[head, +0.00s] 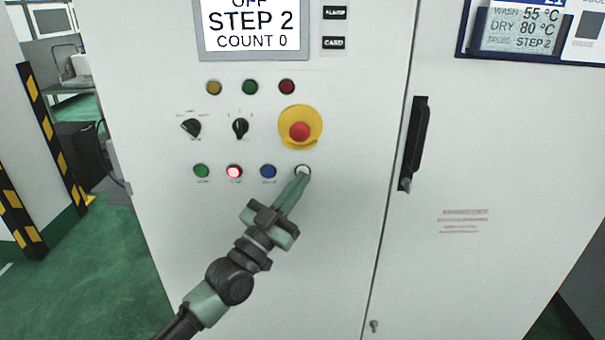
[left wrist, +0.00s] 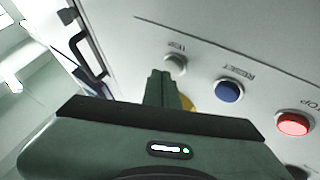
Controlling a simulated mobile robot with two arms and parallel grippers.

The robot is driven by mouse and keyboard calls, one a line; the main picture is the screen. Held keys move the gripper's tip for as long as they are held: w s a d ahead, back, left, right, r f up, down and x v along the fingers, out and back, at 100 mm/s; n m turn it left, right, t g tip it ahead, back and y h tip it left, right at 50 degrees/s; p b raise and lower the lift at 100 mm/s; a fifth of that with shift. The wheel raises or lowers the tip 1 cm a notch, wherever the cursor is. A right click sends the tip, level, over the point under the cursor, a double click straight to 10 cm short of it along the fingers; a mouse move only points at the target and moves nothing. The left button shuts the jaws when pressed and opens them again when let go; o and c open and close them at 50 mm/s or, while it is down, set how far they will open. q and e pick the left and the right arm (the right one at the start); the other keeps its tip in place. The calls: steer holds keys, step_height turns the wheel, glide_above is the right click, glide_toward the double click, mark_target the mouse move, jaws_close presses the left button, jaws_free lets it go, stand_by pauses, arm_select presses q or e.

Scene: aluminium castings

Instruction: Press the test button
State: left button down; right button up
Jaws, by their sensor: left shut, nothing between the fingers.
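The test button (head: 303,169) is a pale round button at the right end of the lower button row on the white cabinet front. My left gripper (head: 299,178) is shut and empty, its fingertips right at this button and partly covering it. In the left wrist view the grey-white test button (left wrist: 176,63) sits just beside the shut fingertips (left wrist: 162,75), under an upside-down label. I cannot tell whether the tips touch it. My right gripper is not in view.
A blue button (head: 268,171), a lit red button (head: 234,171) and a green button (head: 201,171) share the row. A yellow-ringed red emergency stop (head: 300,131) sits above. A screen (head: 251,27) reads "STEP 2, COUNT 0". A black door handle (head: 414,145) is to the right.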

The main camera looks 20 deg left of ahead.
arm_select(q)
steer(key=shift+w+a, duration=0.15)
steer(key=shift+w, duration=0.3)
stand_by(0.3)
steer(key=shift+s, duration=0.1)
steer(key=shift+s+d+p, duration=0.3)
steer(key=shift+s+p, duration=0.1)
steer(key=shift+s, duration=0.35)
steer(key=s+p, duration=0.1)
steer(key=s, duration=0.1)
steer(key=s+d+p, duration=0.1)
steer(key=s+p, duration=0.1)
steer(key=shift+s+d, duration=0.15)
steer(key=shift+s, duration=0.25)
stand_by(0.5)
